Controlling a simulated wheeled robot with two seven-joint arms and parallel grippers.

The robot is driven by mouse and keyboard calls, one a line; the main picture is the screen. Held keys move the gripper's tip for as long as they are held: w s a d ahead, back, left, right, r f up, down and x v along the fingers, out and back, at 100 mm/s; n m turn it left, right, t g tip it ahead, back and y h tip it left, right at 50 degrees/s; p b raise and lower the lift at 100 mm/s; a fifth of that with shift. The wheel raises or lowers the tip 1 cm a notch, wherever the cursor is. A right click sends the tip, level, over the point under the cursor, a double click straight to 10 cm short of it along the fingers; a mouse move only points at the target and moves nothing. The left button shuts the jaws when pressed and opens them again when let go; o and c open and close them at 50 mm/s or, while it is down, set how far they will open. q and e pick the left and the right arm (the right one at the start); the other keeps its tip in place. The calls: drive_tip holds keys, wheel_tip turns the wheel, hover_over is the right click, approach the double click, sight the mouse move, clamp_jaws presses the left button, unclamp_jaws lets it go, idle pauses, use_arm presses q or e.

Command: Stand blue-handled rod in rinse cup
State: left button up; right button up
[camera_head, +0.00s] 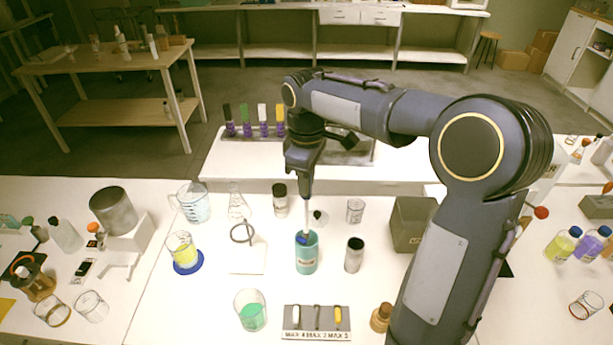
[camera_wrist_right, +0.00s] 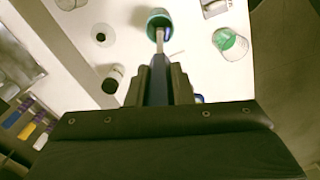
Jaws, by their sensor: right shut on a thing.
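The teal rinse cup (camera_head: 306,262) stands upright on the white table in the middle of the head view. It also shows at the top of the right wrist view (camera_wrist_right: 158,16). My right gripper (camera_head: 306,168) is above the cup, pointing down, and shut on the rod (camera_head: 307,205). The rod hangs nearly upright, its pale shaft reaching down to the cup's mouth. In the wrist view a blue part of the rod (camera_wrist_right: 157,90) is between the fingers. A blue patch (camera_head: 301,239) shows at the cup's mouth; how deep the rod sits is unclear. My left gripper is out of view.
A dark jar (camera_head: 354,256) stands close right of the cup. A ring-topped stand (camera_head: 243,234) is to its left. A beaker of green liquid (camera_head: 251,312) and a labelled holder (camera_head: 317,322) are in front. A dark box (camera_head: 411,225) stands to the right, near my right arm.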

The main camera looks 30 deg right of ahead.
drive_tip(key=shift+f+b, duration=3.15)
drive_tip(key=shift+f, duration=1.95)
drive_tip(key=o, duration=1)
wheel_tip(320, 180, up, 8)
drive_tip(key=shift+f, duration=0.1)
